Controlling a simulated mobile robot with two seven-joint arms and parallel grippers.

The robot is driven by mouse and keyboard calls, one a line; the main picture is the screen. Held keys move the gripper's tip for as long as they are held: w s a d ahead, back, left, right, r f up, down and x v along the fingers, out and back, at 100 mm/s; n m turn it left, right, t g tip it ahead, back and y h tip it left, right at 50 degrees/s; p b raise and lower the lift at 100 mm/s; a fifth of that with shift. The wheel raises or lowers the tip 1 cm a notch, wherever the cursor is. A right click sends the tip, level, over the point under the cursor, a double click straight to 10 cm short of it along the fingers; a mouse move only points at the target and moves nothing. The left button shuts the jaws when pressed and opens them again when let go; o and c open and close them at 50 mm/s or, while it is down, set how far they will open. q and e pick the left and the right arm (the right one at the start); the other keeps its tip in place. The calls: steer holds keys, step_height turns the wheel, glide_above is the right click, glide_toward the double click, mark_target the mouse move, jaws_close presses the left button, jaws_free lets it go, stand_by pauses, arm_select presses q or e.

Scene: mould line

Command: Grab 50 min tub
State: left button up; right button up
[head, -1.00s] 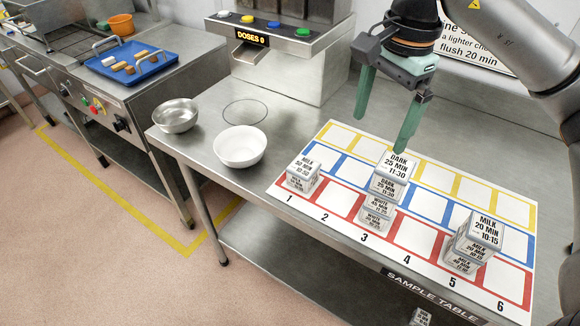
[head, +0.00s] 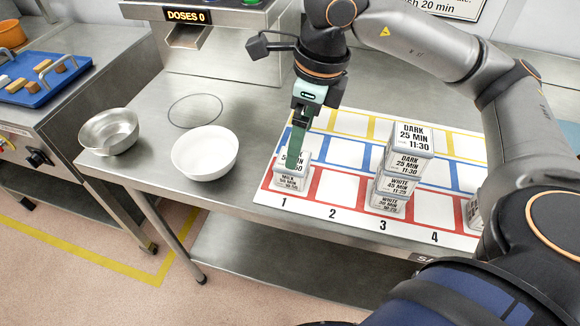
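The milk tub marked 50 min (head: 304,163) is the upper of two tubs stacked in the red row of column 1. A green finger covers part of its label. The lower milk tub (head: 290,184) sits under it, its small print hard to read. My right gripper (head: 295,155) points down at the upper tub, with the fingertip in front of or against it. The fingers line up edge-on, so I cannot tell their gap or contact. My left gripper is not in view.
A tall stack of dark and white tubs (head: 408,160) stands in column 3. Another tub (head: 473,212) is partly hidden by my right arm. A white bowl (head: 205,153) and a metal bowl (head: 109,132) stand left of the sample grid (head: 335,196).

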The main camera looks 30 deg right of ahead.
steer(key=f, duration=0.5)
steer(key=w+a+f, duration=0.1)
steer(key=f, duration=0.1)
steer(key=shift+f, duration=0.35)
steer(key=shift+c, duration=0.2)
steer(key=shift+c, duration=0.8)
steer(key=c, duration=1.2)
steer(key=shift+c, duration=0.2)
steer(key=shift+r, duration=0.2)
